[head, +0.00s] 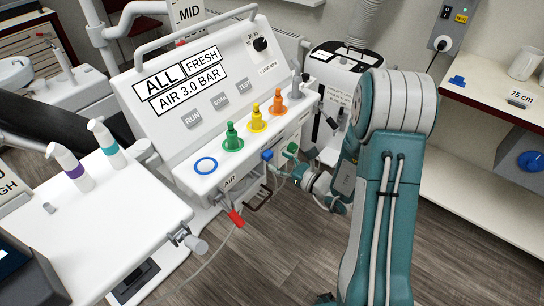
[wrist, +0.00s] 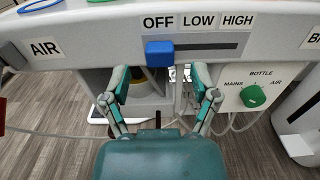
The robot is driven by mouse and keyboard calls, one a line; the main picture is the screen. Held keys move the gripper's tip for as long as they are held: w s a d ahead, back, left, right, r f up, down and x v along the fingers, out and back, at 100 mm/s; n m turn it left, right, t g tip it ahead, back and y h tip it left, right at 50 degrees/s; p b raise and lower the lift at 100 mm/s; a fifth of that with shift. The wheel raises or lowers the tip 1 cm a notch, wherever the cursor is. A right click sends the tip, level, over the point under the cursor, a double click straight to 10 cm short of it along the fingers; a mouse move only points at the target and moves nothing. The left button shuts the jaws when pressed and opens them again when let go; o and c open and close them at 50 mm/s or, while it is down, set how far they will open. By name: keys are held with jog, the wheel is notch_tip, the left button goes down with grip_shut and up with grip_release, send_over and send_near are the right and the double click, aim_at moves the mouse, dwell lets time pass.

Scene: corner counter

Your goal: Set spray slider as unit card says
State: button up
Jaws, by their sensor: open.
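The spray slider is a blue knob (wrist: 159,54) at the left end of a dark slot (wrist: 212,46) on the unit's front edge. It sits under OFF, with LOW and HIGH to its right. The blue knob also shows in the head view (head: 267,155). My gripper (wrist: 161,77) is open and empty, its fingers apart below the knob, one to each side. In the head view my gripper (head: 285,164) is near the front edge, partly hidden. The unit panel carries a card (head: 182,80) reading ALL, FRESH and AIR 3.0 BAR.
A green bottle knob (wrist: 253,96) marked MAINS and AIR is right of the slider. Green (head: 232,137), yellow (head: 256,119) and orange (head: 278,103) fittings stand on the ledge. A MID sign (head: 188,12) is behind; a cut-off sign (head: 9,184) ending in GH is left.

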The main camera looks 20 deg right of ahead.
aim_at(282, 136)
jog(key=shift+x, duration=1.5)
grip_shut()
jog(key=w+d, duration=0.1)
jog(key=d, duration=0.1)
jog(key=w+d, duration=0.4)
jog(key=d, duration=0.1)
jog(key=shift+a+r, duration=0.1)
grip_release()
